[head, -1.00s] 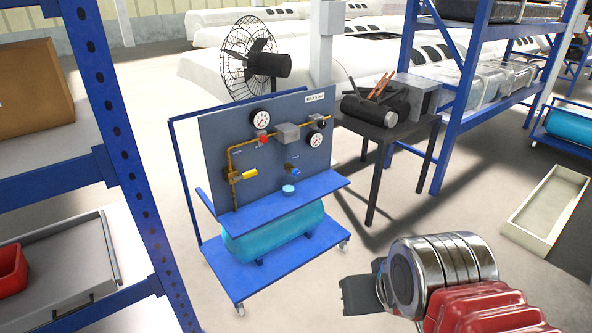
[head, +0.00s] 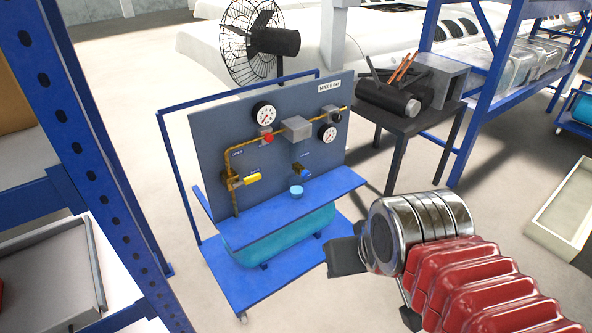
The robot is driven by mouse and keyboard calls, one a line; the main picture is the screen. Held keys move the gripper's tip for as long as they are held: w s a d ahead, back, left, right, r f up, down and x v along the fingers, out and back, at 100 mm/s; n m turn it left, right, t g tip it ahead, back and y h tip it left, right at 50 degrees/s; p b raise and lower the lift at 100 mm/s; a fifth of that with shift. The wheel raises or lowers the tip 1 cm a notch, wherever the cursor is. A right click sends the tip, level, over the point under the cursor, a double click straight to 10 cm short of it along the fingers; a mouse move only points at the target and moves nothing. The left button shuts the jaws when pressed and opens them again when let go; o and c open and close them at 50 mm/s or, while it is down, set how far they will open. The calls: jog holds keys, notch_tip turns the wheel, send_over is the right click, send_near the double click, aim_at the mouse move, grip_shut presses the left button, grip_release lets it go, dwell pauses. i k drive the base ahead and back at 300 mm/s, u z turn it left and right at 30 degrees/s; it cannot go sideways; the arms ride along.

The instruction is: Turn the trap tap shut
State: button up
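The grey panel (head: 215,150) stands upright on a blue wheeled cart. It carries a yellow-handled tap (head: 252,178) on the brass pipe at left, its handle pointing right. A small blue-handled tap (head: 303,174) sits lower right on the panel, above a light blue cup (head: 296,191) on the cart shelf. The small labels are too blurred to tell which is the trap tap; the blue handle's exact angle is unclear. My gripper (head: 345,257) is in front and right of the cart, below shelf height, apart from both taps. Its dark fingers show edge-on, so their opening is hidden.
Two gauges (head: 263,114), a red knob (head: 267,138) and a grey box (head: 297,128) sit on the panel. The cart shelf (head: 250,222) juts out below the taps, over a teal tank. A blue rack (head: 85,150) stands close at left; a dark table (head: 420,120) stands behind right.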

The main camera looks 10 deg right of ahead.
aim_at(305, 174)
jog(key=u, duration=0.4)
jog(key=i, duration=0.95)
jog(key=u, duration=0.4)
